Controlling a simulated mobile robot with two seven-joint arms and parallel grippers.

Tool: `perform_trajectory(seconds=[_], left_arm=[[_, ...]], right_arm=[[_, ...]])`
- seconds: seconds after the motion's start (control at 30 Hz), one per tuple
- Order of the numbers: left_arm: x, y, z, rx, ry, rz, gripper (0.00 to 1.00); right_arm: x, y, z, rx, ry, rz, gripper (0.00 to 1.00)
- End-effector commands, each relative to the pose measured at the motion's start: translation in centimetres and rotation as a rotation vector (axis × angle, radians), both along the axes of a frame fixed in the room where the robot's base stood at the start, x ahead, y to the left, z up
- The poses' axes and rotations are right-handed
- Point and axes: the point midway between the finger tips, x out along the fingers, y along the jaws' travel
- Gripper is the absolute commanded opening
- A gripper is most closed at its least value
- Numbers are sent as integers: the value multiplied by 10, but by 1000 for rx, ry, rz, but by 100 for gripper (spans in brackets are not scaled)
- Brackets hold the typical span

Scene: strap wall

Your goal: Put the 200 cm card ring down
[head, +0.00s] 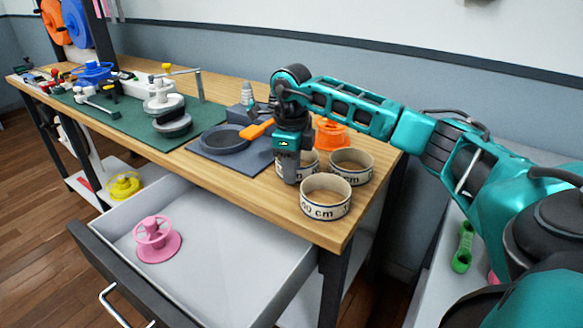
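Three pale card rings with dark bands and print stand close together at the bench's right end. I cannot read 200 cm on any ring. My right gripper points down at the third ring's left side, its tips near bench level. Its fingers are too hidden to tell whether they grip the wall. My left gripper is out of view.
An orange spool (331,134) stands behind the rings. Left of my gripper are a grey plate with a dark round dish (223,140) and an orange-handled tool (257,129). A green mat (130,112) carries more gear. Below, an open drawer (215,235) holds a pink spool (154,240).

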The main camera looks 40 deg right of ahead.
Motion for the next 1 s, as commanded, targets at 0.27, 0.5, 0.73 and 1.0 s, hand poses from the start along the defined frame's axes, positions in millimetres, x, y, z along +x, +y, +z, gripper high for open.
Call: perform_trajectory(seconds=[0.27, 0.5, 0.73, 1.0], left_arm=[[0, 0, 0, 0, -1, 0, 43], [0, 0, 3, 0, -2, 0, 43], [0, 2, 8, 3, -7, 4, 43], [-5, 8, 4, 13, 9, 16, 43]], right_arm=[[0, 0, 0, 0, 0, 0, 32], [1, 0, 11, 0, -4, -1, 32], [1, 0, 57, 0, -6, 0, 32], [1, 0, 108, 1, -3, 0, 32]])
